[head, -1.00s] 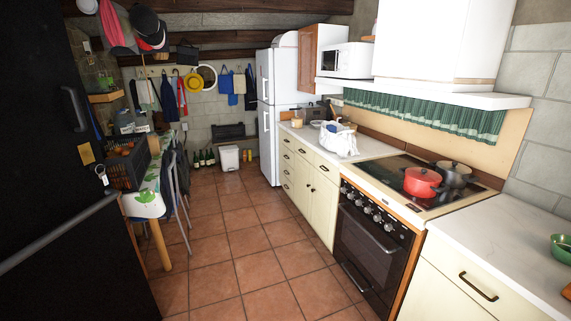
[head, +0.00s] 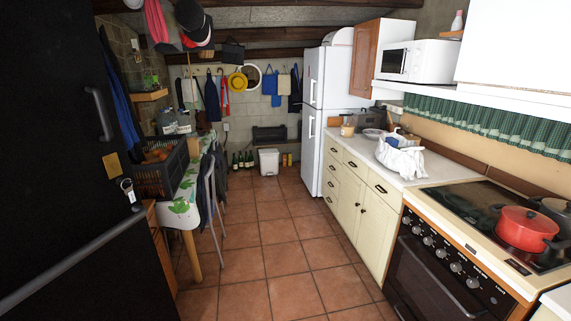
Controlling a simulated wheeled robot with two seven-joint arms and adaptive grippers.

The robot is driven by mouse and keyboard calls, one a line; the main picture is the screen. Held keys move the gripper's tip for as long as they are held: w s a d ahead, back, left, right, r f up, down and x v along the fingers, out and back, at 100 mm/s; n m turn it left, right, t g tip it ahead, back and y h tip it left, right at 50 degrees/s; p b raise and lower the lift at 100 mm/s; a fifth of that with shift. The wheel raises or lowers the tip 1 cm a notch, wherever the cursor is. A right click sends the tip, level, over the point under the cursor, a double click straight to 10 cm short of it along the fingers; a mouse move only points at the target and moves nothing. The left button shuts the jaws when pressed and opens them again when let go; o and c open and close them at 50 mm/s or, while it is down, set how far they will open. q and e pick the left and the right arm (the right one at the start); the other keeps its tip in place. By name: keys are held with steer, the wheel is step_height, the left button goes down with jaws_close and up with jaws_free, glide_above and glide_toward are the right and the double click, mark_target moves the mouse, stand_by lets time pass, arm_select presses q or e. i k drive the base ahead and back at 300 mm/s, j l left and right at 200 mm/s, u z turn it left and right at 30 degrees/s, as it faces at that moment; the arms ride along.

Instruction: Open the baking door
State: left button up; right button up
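The baking door is the dark glass oven door (head: 428,284) on the front of the cooker at the lower right. It looks shut. Its long handle bar (head: 440,276) runs across the upper part of the door, below a row of silver knobs (head: 441,253). The lower part of the door is cut off by the bottom edge of the head view. Neither of my grippers shows in the view.
A black door (head: 65,180) with a bar fills the left side. A table (head: 185,215) with a crate (head: 160,166) stands beyond it. Cream cupboards (head: 358,205) line the right. The tiled floor (head: 270,235) between is clear. A red pot (head: 524,229) sits on the hob.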

mark_target(352, 188)
steer(key=i+u, duration=0.1)
steer(key=i, duration=0.7)
steer(key=i+z, duration=0.25)
steer(key=i, duration=0.15)
steer(key=i+j+z, duration=0.45)
steer(key=i+z, duration=0.15)
steer(key=z, duration=0.15)
steer(key=i+j+z, duration=0.25)
steer(key=z, duration=0.2)
steer(key=i+j+z, duration=0.3)
steer(key=z, duration=0.15)
steer(key=i+j+z, duration=0.15)
steer(key=j+z, duration=0.5)
steer(key=j, duration=0.15)
steer(key=i+j+z, duration=0.2)
steer(key=j, duration=0.2)
steer(key=k+l, duration=0.05)
steer(key=k, duration=0.05)
